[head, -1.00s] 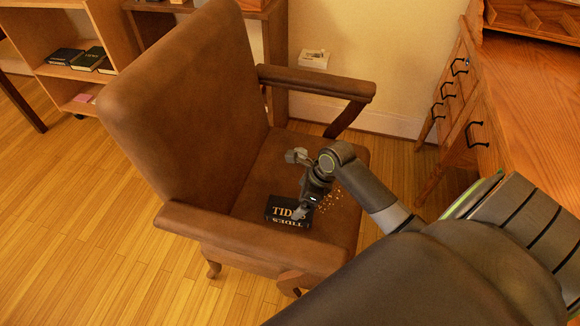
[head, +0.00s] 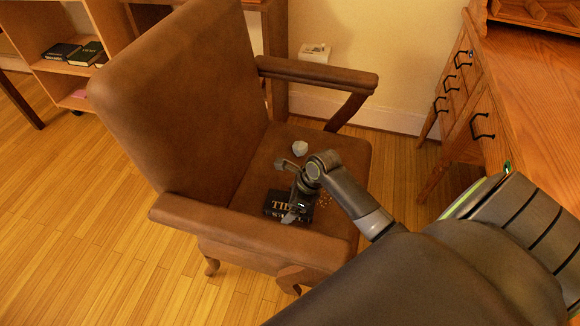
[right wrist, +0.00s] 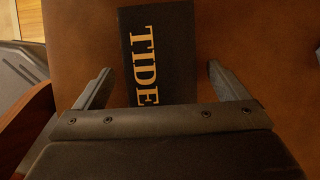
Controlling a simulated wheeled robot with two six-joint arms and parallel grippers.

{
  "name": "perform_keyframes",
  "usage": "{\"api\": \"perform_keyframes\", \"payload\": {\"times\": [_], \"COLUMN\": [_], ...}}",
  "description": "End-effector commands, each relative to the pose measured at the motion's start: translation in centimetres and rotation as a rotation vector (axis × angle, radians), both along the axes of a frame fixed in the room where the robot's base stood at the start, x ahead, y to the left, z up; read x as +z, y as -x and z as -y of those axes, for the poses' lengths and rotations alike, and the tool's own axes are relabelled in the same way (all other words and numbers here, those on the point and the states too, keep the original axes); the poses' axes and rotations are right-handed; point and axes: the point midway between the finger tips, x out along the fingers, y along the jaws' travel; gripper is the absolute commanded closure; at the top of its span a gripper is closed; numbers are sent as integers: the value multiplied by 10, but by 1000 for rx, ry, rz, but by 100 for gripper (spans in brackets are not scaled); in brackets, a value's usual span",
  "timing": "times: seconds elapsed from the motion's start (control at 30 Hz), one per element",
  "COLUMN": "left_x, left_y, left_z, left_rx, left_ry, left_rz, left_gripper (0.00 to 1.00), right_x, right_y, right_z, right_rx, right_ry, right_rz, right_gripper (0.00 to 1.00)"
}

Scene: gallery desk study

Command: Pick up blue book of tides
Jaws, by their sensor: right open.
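The book of tides (head: 276,207) lies flat on the seat of the brown armchair, near its front armrest. Its cover looks very dark, with gold "TIDES" lettering partly hidden by my right gripper (head: 291,192). In the right wrist view the book (right wrist: 160,50) lies between the two spread fingers of the right gripper (right wrist: 160,85), with its lower end hidden behind the gripper body. The gripper is open and holds nothing. My left gripper is not in view.
The armchair (head: 180,90) has a tall back and two armrests around the seat. A wooden desk (head: 545,110) stands at right, a bookshelf (head: 75,75) at left.

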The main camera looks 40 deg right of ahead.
Motion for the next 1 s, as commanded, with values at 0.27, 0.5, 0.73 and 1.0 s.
{"api": "perform_keyframes", "payload": {"times": [0.27, 0.5, 0.73, 1.0], "left_x": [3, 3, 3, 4], "left_y": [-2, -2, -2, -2], "left_z": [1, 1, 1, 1], "left_rx": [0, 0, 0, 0], "left_ry": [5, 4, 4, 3], "left_rz": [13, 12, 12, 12], "left_gripper": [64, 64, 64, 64], "right_x": [-5, -5, -4, -3], "right_y": [-2, -2, -2, -2], "right_z": [-2, -2, -2, -1], "right_rx": [2, 1, 1, 1], "right_ry": [0, 0, 0, 0], "right_rz": [1, 0, 2, 2], "right_gripper": [6, 30, 58, 58]}}
